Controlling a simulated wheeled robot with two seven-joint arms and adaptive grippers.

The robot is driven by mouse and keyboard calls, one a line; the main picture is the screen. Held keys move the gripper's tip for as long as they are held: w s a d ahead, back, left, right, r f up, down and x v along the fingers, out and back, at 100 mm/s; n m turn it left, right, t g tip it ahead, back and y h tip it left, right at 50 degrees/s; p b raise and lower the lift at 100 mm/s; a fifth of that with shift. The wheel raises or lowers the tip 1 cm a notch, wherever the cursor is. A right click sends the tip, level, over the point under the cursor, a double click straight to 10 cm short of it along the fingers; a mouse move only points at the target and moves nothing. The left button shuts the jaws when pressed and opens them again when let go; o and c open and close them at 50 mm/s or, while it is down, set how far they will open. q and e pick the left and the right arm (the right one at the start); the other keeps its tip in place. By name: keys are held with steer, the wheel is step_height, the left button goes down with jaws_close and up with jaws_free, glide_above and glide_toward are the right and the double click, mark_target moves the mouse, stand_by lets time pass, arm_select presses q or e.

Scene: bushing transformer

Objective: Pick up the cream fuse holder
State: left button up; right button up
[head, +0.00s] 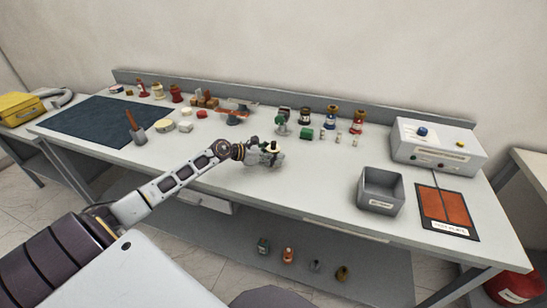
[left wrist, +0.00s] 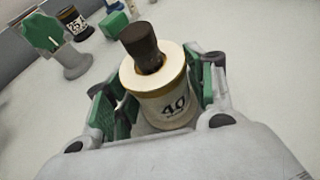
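The cream fuse holder (left wrist: 165,104) is a short cylinder with a "40" label, brown bands and a dark brown knob on top. In the left wrist view it is between the green-padded fingers of my left gripper (left wrist: 168,88). The pads lie close along both its sides; I cannot tell whether both touch. My right gripper is not in view.
Behind the gripper stand a green-topped part (head: 281,126), a green block (head: 306,134) and several small fuses. A grey bin (head: 381,190) and a white control box (head: 437,145) are at the right. The bench (head: 315,180) is clear between gripper and bin.

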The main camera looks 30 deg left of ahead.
arm_select(q)
steer(key=c, duration=0.7)
steer(key=shift+r, duration=0.1)
steer(key=shift+r, duration=4.95)
